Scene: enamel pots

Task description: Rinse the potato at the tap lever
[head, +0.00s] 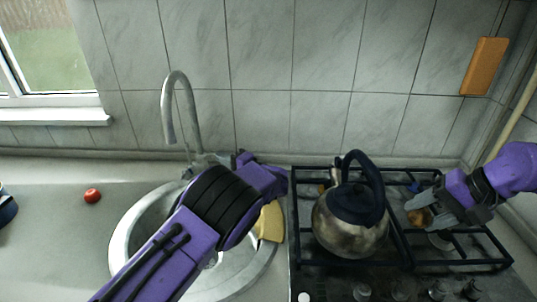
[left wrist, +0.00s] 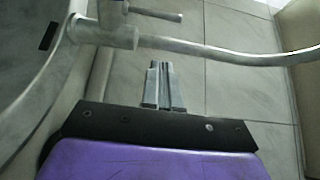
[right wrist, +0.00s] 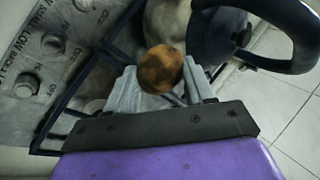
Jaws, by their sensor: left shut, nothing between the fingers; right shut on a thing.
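The brown, round potato (head: 418,216) is held over the right part of the hob. In the right wrist view the potato (right wrist: 160,68) sits between the two fingertips of my right gripper (right wrist: 158,85), which is shut on it. The grey tap (head: 178,100) arches over the sink (head: 122,245). Its lever (left wrist: 155,14) sticks out from the tap body in the left wrist view. My left gripper (left wrist: 161,68) is shut and empty, pointing toward the tap body, apart from the lever. In the head view my left arm hides the fingers and much of the tap base.
A kettle (head: 340,225) with a dark handle stands on the hob (head: 408,262), left of my right gripper. A yellow thing (head: 270,222) lies at the sink's right edge. A red tomato-like thing (head: 92,196) sits on the left worktop (head: 50,235), which is mostly clear.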

